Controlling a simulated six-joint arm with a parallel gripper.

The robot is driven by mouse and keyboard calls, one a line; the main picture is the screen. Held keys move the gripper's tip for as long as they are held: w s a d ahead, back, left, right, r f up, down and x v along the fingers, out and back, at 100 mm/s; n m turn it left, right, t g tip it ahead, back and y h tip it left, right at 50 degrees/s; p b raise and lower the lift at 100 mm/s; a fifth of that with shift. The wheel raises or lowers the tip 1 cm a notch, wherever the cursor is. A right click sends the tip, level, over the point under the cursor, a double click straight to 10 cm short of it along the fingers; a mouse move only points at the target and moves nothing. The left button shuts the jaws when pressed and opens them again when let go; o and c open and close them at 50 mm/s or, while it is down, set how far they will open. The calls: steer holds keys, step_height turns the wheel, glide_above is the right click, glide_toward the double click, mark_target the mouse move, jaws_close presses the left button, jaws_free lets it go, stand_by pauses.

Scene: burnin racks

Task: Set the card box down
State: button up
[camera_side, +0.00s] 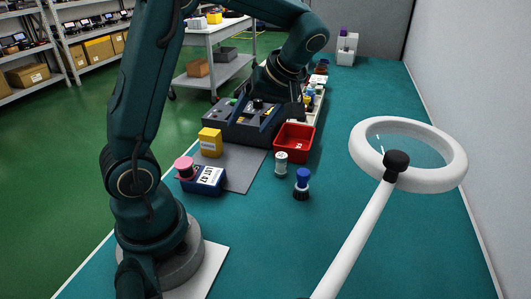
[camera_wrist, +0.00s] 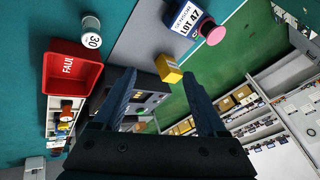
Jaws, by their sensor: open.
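The yellow box (camera_side: 210,142), which I take to be the card box, stands upright on the grey mat (camera_side: 240,170) in the side view, near the dark equipment. It has a small printed label. In the wrist view the yellow box (camera_wrist: 168,69) shows beyond the fingertips, between their lines. My gripper (camera_wrist: 157,73) is open, with two dark blue fingers spread and nothing held between them. In the side view my gripper (camera_side: 250,125) is over the dark equipment, its fingers pointing toward the yellow box and apart from it.
A dark equipment unit (camera_side: 228,128) stands behind the mat. A red bin (camera_side: 295,142) is right of it. A white-labelled jar (camera_side: 281,163), a blue-topped bottle (camera_side: 302,184) and a blue box with a pink knob (camera_side: 207,181) are nearby. A ring magnifier (camera_side: 440,180) stands at right.

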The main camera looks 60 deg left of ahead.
steer(key=s+d+r+m+t+h, duration=0.1)
steer(key=s+d+m+t+h, duration=0.2)
steer(key=d+m, duration=0.4)
steer(key=s+d+m+t+h, duration=0.2)
steer(key=s+d+m+t, duration=0.2)
steer(key=d+m, duration=0.3)
steer(key=shift+d+r+m+t+h, duration=0.25)
steer(key=shift+r+m+t+h, duration=0.15)
steer(key=shift+t, duration=0.3)
steer(key=shift+s, duration=0.1)
